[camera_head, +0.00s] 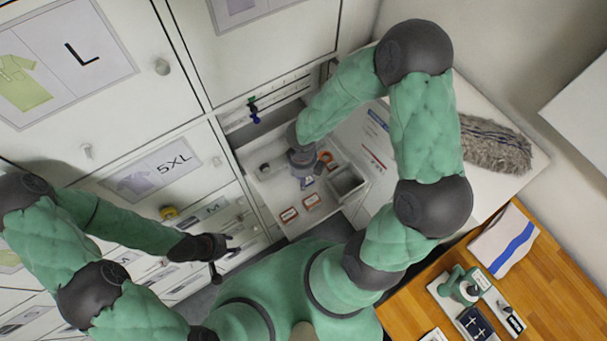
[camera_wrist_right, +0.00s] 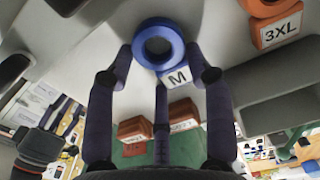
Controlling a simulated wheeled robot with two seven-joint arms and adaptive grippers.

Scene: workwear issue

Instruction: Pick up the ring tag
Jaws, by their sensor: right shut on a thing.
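The blue ring tag (camera_wrist_right: 140,46) shows in the right wrist view, with a white label reading M hanging from it. My right gripper (camera_wrist_right: 160,62) has its dark fingers around the ring and is shut on it. In the head view my right gripper (camera_head: 305,176) is low inside the open white drawer (camera_head: 270,188), and it mostly hides the tag there. An orange ring tag marked 3XL (camera_wrist_right: 281,28) lies beside it and also shows in the head view (camera_head: 326,157). My left gripper (camera_head: 222,256) is open and empty in front of the cabinet.
Two red-framed labelled blocks (camera_head: 288,215) (camera_head: 312,200) and a grey open box (camera_head: 347,183) are in the drawer, close to the right gripper. A rail with hanging tags (camera_head: 254,110) is behind.

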